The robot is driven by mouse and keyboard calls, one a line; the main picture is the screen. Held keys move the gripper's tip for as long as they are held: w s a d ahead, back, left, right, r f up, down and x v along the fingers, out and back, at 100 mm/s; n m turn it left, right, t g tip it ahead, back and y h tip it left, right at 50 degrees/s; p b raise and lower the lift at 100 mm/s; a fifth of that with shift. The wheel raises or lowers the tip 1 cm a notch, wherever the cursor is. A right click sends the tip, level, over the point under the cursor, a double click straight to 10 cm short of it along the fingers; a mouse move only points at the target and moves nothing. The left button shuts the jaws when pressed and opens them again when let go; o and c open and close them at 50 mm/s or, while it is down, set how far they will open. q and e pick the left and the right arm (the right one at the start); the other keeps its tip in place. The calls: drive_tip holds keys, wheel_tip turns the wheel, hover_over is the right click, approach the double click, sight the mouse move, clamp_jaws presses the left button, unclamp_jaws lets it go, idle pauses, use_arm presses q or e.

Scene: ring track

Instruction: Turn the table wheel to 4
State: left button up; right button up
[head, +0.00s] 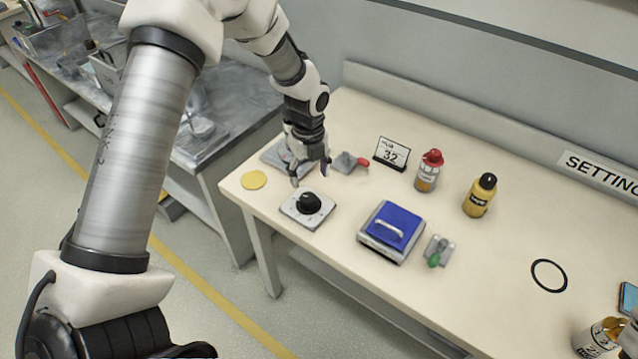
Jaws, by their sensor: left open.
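The table wheel looks to be the black knob (309,202) on a pale square plate (291,211) near the table's left front edge. Its number marks are too small to read, so I cannot tell its setting. My left gripper (311,178) is open, with its fingers pointing down just behind and above the knob. I cannot tell whether a finger touches the plate. My right gripper does not show clearly; only a pale piece shows at the lower right edge.
Around the knob are a yellow disc (254,180), a red-handled lever (349,162), a sign reading 32 (391,153), a blue-lidded box (392,227) and a green-tipped switch (438,251). Bottles (429,171) (480,195) stand behind. A black ring (549,275) lies right.

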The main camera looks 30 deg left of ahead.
sight(308, 197)
use_arm(q)
drive_tip(key=shift+s+f, duration=0.2)
drive_tip(key=shift+f, duration=0.05)
drive_tip(key=shift+s+f+p, duration=0.2)
drive_tip(key=shift+s+f, duration=0.1)
drive_tip(key=shift+f, duration=0.35)
drive_tip(key=shift+s+f+p, duration=0.15)
drive_tip(key=shift+s+f, duration=0.15)
drive_tip(key=shift+f, duration=0.3)
drive_tip(key=f, duration=0.2)
drive_tip(key=w+f, duration=0.1)
drive_tip(key=f, duration=0.1)
drive_tip(key=shift+f, duration=0.15)
drive_tip(key=shift+s, duration=0.25)
drive_tip(key=shift+c, duration=0.3)
drive_tip(key=c, duration=1.1)
